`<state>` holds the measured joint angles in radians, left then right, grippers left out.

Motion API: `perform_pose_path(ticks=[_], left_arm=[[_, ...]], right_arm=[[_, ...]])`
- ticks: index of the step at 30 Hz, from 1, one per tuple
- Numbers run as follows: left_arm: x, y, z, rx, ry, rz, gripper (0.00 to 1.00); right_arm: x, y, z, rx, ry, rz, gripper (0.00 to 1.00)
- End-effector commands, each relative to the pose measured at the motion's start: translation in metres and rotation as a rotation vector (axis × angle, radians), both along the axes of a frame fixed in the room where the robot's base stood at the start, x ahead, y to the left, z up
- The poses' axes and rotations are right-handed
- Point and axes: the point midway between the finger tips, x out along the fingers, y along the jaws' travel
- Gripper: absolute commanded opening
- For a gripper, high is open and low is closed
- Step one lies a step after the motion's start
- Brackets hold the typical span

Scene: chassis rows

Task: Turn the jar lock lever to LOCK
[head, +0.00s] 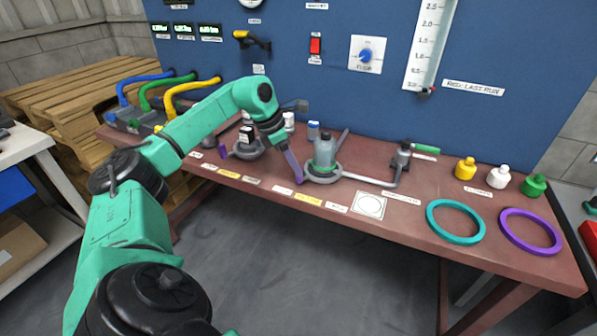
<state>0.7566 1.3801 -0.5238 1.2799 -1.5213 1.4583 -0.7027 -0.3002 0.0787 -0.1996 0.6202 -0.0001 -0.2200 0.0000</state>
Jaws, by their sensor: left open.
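The grey-green jar (324,155) stands upright in a grey ring holder (322,174) near the middle of the bench. A grey bar (343,139), which looks like its lever, slants up to the right behind the jar. My left gripper (296,176) hangs just left of the jar with its purple finger pointing down. It is open, and the second finger cannot be told apart. The lever's position against the LOCK label cannot be read. My right gripper is out of view.
Another jar (247,143) stands in a holder to the left.

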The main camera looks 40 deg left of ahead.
Motion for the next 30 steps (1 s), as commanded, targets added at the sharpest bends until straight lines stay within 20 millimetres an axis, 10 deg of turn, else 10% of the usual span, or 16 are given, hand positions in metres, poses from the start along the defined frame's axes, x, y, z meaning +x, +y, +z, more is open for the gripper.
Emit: perform_pose_path(ticks=[10,30], left_arm=[[-0.03,0.018,0.087,0.0,-0.002,0.002,0.56],[-0.033,0.019,0.093,0.0,-0.001,0.0,0.56]], right_arm=[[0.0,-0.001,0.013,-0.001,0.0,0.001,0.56],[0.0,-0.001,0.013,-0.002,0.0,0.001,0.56]])
